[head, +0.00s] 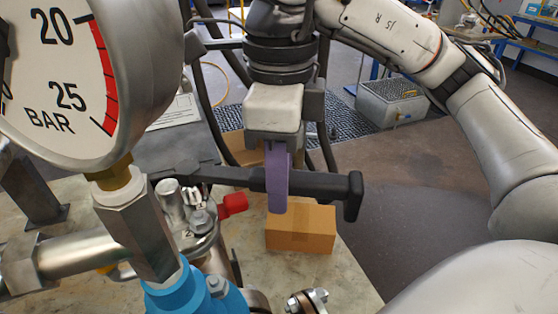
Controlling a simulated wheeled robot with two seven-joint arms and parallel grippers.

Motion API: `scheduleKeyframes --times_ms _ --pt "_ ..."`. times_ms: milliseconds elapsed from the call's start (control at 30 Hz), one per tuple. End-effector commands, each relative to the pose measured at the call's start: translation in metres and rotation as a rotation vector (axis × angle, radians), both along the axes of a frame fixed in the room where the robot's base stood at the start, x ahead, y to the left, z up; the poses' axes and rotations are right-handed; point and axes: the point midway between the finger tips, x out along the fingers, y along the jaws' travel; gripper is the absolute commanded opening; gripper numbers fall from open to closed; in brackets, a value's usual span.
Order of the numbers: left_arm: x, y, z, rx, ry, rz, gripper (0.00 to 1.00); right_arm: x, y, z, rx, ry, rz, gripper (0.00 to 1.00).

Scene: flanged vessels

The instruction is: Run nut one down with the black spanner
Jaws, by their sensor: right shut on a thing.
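The black spanner (325,186) lies roughly level across the middle of the head view. My right gripper (278,205), with purple fingers, is shut on its handle and points down. The spanner's left end reaches toward a steel flanged fitting (200,222) with studs and nuts, behind the gauge stem. Whether the spanner touches a nut there I cannot tell. No label shows which nut is nut one. My left gripper is not in view.
A large pressure gauge (70,70) and its steel stem (140,230) fill the near left. A blue flange (195,295) is below it. A red-tipped part (233,204) sits beside the fitting. A cardboard box (300,230) stands on the table (335,275). Open floor lies to the right.

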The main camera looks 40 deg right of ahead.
Motion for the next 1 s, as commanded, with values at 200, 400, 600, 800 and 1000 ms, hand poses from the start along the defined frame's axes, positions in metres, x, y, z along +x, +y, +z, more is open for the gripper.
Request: scheduleKeyframes --times_ms 200,400,600,800,1000 --pt "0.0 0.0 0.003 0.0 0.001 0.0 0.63 -0.005 0.006 0.006 0.001 -0.004 -0.067 0.0" --pt "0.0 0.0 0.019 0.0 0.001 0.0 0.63 -0.004 0.006 0.031 0.001 -0.004 -0.066 0.0" --pt "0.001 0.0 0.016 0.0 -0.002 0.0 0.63 -0.004 0.006 0.046 0.001 -0.006 -0.066 0.0" --pt "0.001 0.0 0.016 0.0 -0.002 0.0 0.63 -0.004 0.006 0.051 0.001 -0.001 -0.065 0.0" --pt "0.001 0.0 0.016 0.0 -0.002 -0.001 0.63 -0.004 0.006 0.051 0.001 -0.001 -0.065 0.0"
